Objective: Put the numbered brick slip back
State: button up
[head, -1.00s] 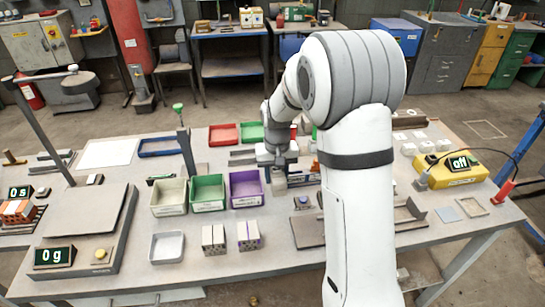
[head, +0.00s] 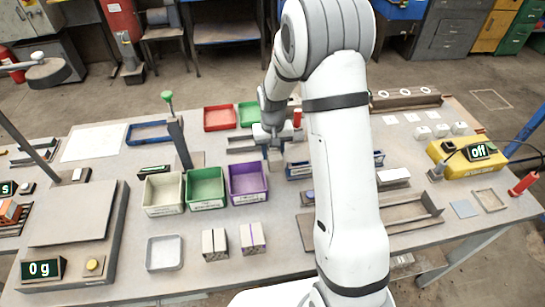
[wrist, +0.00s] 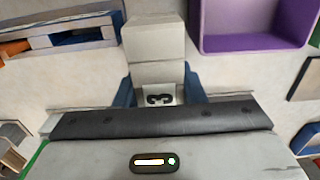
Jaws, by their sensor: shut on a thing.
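My gripper (head: 273,150) is over the table, just behind and right of the purple bin (head: 248,183). It is shut on a pale brick slip (head: 275,160). In the wrist view the slip (wrist: 155,72) sits between my blue fingers and shows a dark "3" near them. I cannot tell whether its far end touches the table. Two pale blocks stand at the table's front: one with a dark middle line (head: 215,244), one with purple marks (head: 252,239).
A cream bin (head: 163,195) and a green bin (head: 206,188) stand left of the purple bin. A blue tray (head: 299,171) is right of my gripper, partly behind my arm. A scale (head: 76,220) fills the left side. A grey tray (head: 164,253) is at the front.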

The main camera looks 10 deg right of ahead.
notch_tip(320, 180, down, 4)
jog(key=shift+r+p, duration=0.25)
jog(key=shift+p, duration=0.05)
jog(key=shift+s, duration=0.1)
jog(key=shift+f, duration=0.15)
jog(key=o, duration=1.3)
jog(key=shift+c, duration=0.2)
jog(key=shift+r, duration=0.2)
